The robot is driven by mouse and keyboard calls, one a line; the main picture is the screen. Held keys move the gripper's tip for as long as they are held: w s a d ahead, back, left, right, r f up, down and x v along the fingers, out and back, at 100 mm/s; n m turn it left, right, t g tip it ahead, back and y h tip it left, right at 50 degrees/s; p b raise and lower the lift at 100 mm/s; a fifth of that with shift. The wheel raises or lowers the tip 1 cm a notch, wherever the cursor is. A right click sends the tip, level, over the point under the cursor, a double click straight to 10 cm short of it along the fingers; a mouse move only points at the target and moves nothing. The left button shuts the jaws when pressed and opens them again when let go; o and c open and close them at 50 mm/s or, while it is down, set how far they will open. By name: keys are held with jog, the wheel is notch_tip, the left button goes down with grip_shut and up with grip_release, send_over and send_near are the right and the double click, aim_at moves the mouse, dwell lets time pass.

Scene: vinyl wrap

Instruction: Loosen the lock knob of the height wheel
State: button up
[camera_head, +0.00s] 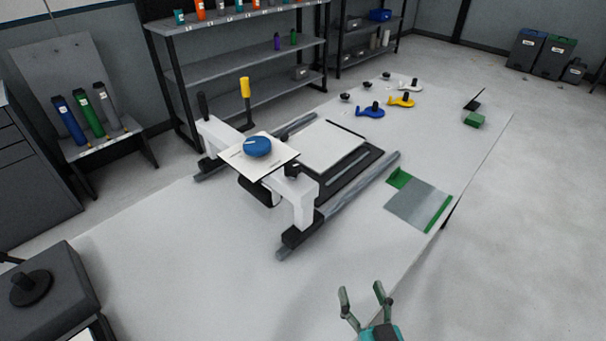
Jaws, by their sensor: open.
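A blue round wheel (257,146), which looks like the height wheel, sits on a pale square plate (272,164) on top of a white gantry (300,196). A small black knob (292,170) stands on the gantry just right of the plate; I cannot tell for certain whether it is the lock knob. A black upright handle (202,105) stands at the gantry's left end. My gripper (361,291) is at the bottom, right of centre, with its fingers spread and nothing between them. It is well apart from the gantry, nearer to the camera.
The gantry spans rails (345,196) on a large white table (190,250). A grey and green pad (419,204) lies right of the rails. Blue (370,112) and yellow (401,102) tools lie farther back. The table's front middle is clear. A dark box (50,290) is at lower left.

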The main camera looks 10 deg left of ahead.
jog(key=w+a+r+n+y, duration=0.1)
jog(key=w+a+r+y, duration=0.1)
jog(key=w+a+r, duration=0.4)
jog(key=n+y, duration=0.2)
send_near(296, 172)
jog(key=w, duration=0.1)
jog(key=shift+g, duration=0.3)
jog(key=x, duration=1.1)
jog(key=shift+a+r, duration=0.2)
jog(key=shift+a, duration=0.05)
jog(key=shift+s, duration=0.1)
jog(key=c, duration=1.2)
